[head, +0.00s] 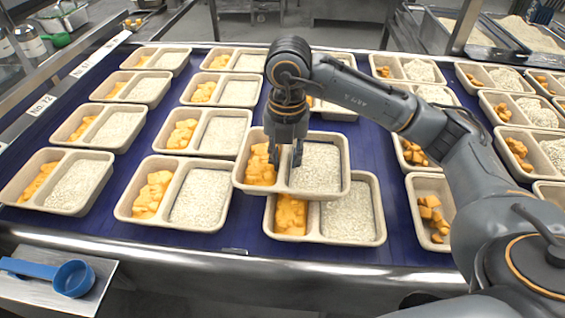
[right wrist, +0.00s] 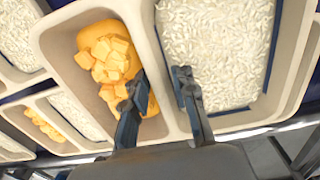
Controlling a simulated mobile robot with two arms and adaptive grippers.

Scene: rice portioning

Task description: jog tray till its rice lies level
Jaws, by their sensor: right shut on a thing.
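My right gripper (head: 285,160) points down and is shut on the divider of a beige two-compartment tray (head: 291,193). The tray hangs raised above another tray on the blue belt and overlaps it in the picture. Orange cubes in sauce (head: 261,168) fill its left compartment. White rice (head: 315,166) covers its right compartment and looks fairly flat. My left gripper is not in view.
Rows of similar trays (head: 140,216) stand on the blue belt (head: 235,235) on both sides. A blue scoop (head: 73,279) lies on a metal shelf at the lower left. Rice bins (head: 528,35) stand at the back right.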

